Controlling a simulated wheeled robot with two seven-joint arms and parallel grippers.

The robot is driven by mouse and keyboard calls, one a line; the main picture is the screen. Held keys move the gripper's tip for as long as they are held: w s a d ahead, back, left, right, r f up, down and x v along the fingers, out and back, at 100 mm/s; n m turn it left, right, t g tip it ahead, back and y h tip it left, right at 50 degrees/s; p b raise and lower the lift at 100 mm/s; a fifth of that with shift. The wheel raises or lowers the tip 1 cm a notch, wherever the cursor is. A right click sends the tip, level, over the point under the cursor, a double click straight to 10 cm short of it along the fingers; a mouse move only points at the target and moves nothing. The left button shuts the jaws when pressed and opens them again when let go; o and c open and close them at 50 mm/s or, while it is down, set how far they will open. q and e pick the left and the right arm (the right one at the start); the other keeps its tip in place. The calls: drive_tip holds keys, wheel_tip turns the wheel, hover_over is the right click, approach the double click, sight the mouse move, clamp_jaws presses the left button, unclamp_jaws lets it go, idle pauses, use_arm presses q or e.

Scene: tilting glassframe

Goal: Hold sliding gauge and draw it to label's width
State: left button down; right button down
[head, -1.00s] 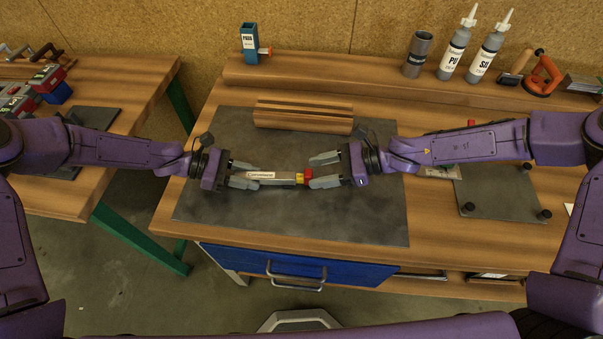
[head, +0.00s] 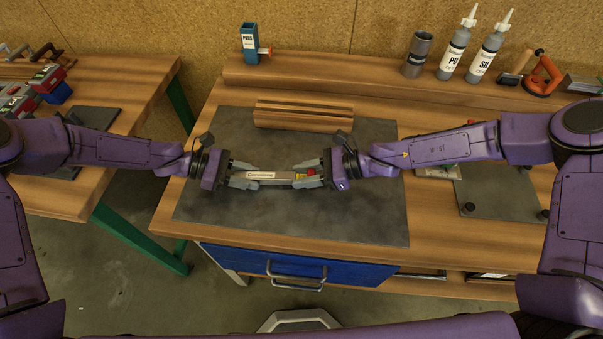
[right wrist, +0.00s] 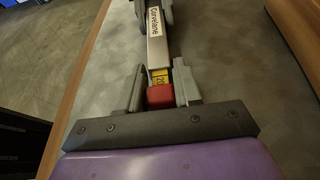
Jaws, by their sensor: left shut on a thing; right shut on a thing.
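The sliding gauge (head: 274,175) is a slim silver bar with a white label reading roughly "Corvelane", held level above the dark mat. Its right end has a yellow part with markings and a red end piece (head: 311,172). My left gripper (head: 246,175) is shut on the gauge's left end. My right gripper (head: 305,173) is shut on the red end piece. In the right wrist view the red end piece (right wrist: 160,96) sits between the two fingers, with a short yellow stretch (right wrist: 160,77) showing between it and the silver body (right wrist: 158,50).
A dark mat (head: 340,220) covers the bench middle, with a striped wooden block (head: 303,114) behind the gauge. A blue holder (head: 249,43) and two bottles (head: 486,55) stand on the back ledge. A dark plate with knobs (head: 500,190) lies at right.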

drive_tip(key=shift+s+d, duration=0.15)
drive_tip(key=shift+d, duration=1.05)
drive_tip(key=c, duration=0.8)
unclamp_jaws()
drive_tip(key=shift+a, duration=0.1)
drive_tip(key=shift+c, duration=0.2)
drive_tip(key=v, duration=1.2)
use_arm(q)
drive_tip(key=c, duration=0.7)
unclamp_jaws()
